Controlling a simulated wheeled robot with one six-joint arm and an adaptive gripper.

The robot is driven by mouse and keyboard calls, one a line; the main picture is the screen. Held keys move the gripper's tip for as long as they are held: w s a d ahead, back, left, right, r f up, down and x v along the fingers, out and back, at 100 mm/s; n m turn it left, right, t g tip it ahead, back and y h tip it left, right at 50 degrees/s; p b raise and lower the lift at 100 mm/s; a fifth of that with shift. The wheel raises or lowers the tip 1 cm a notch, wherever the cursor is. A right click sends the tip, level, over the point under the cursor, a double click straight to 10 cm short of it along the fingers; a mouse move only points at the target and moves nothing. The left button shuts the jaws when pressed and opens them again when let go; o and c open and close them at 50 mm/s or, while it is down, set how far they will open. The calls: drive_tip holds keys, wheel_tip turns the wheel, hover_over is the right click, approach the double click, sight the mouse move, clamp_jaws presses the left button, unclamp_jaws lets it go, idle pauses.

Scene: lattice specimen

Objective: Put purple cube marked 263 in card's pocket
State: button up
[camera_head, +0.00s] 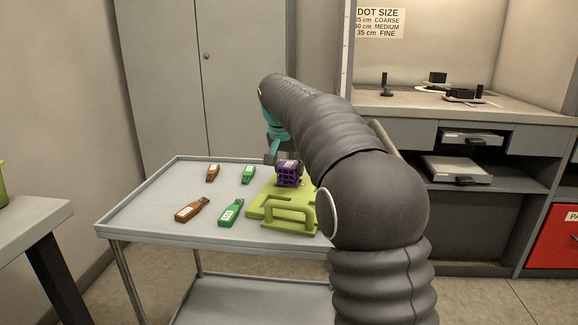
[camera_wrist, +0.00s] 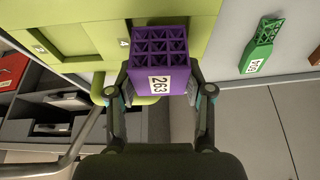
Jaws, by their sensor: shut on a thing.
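The purple lattice cube (camera_wrist: 158,62) carries a white label reading 263 in the wrist view. My gripper (camera_wrist: 160,88) is shut on it, with one finger on each side. In the head view the purple cube (camera_head: 289,173) shows over the far part of the yellow-green card (camera_head: 258,211), below my wrist. The card has a raised handle at its near edge. The wrist view also shows the card (camera_wrist: 180,12), with a square recess (camera_wrist: 72,32) left of the cube. I cannot tell how high the cube is above the card.
The card lies on a grey cart (camera_head: 150,208). Two brown tagged pieces (camera_head: 190,209) and two green tagged pieces (camera_head: 230,212) lie on the cart left of the card. A bench with drawers (camera_head: 460,120) stands behind at right. The cart's left end is clear.

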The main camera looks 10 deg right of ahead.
sight(288, 166)
drive_tip(key=shift+f+b, duration=0.45)
drive_tip(key=shift+f, duration=0.3)
idle(0.5)
drive_tip(key=o, duration=1.5)
drive_tip(key=shift+p+v, duration=1.7)
drive_tip(key=shift+v, duration=0.85)
drive_tip(key=v, duration=1.2)
